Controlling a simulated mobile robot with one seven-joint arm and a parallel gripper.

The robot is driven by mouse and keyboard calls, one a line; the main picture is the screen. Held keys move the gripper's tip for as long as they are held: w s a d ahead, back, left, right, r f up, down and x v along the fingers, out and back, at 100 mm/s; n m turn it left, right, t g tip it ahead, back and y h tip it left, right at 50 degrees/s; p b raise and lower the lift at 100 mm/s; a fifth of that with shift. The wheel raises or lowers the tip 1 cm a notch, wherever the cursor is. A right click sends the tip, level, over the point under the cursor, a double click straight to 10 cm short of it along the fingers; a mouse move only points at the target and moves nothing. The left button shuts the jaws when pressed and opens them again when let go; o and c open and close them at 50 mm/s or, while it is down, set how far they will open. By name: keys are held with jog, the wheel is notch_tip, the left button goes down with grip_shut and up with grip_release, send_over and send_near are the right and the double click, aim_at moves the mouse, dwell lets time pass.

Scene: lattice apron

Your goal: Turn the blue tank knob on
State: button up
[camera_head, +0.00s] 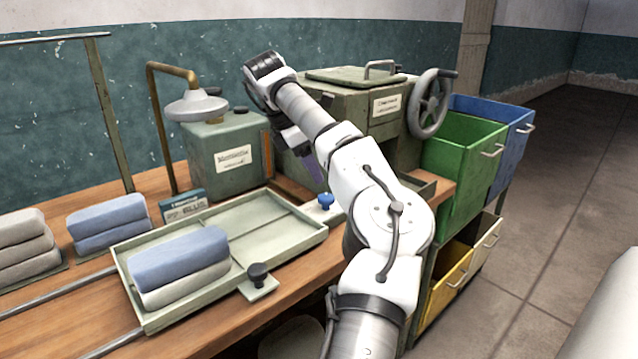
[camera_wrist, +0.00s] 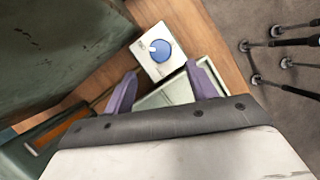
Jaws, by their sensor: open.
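The blue tank knob (camera_head: 326,200) is a small blue knob on a pale base plate on the wooden bench, right of the tray. In the wrist view the blue knob (camera_wrist: 160,49) is round, with a white mark on its left side, on a square white plate (camera_wrist: 146,63). My gripper (camera_wrist: 161,70) is open and empty, its two purple fingers apart. The knob appears beyond the fingertips and between their lines; I see no contact. In the head view my arm hides most of the gripper, and only a purple finger shows above the knob.
A green tray (camera_head: 205,231) holds folded cloths (camera_head: 180,262); a black knob (camera_head: 258,274) sits at its front edge. A labelled green tank (camera_head: 228,147) and a larger machine with a handwheel (camera_head: 432,104) stand behind. Coloured bins (camera_head: 460,162) stand right of the bench.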

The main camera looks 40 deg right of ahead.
jog(key=v, duration=0.6)
jog(key=shift+p, duration=0.3)
